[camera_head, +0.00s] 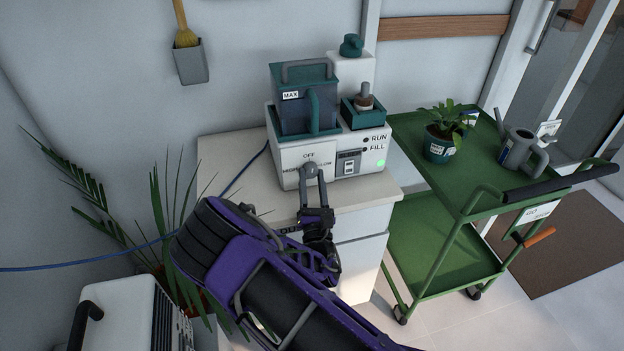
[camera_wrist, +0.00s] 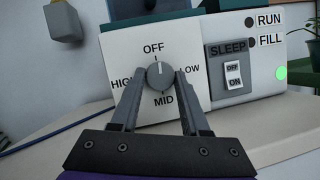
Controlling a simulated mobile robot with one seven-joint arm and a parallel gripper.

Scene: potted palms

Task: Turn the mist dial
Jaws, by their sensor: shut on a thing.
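The mist dial (camera_wrist: 160,75) is a round grey knob on the white front of the humidifier (camera_head: 290,160). Labels OFF, LOW, MID and HIGH stand around it, and its white pointer mark faces up at OFF. My gripper (camera_wrist: 160,82) is shut on the dial, one finger on each side. In the head view my gripper (camera_head: 311,180) reaches the machine's front and its fingers partly hide the dial and labels. A SLEEP rocker switch (camera_wrist: 232,75) sits right of the dial. A green light (camera_wrist: 281,73) glows near RUN and FILL.
The humidifier stands on a white cabinet (camera_head: 225,155). A green cart (camera_head: 410,135) at the right holds a potted plant (camera_head: 440,145) and a watering can (camera_head: 518,150). A palm (camera_head: 165,215) and a white appliance (camera_head: 125,310) stand at the lower left. A blue cord (camera_head: 90,262) runs left.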

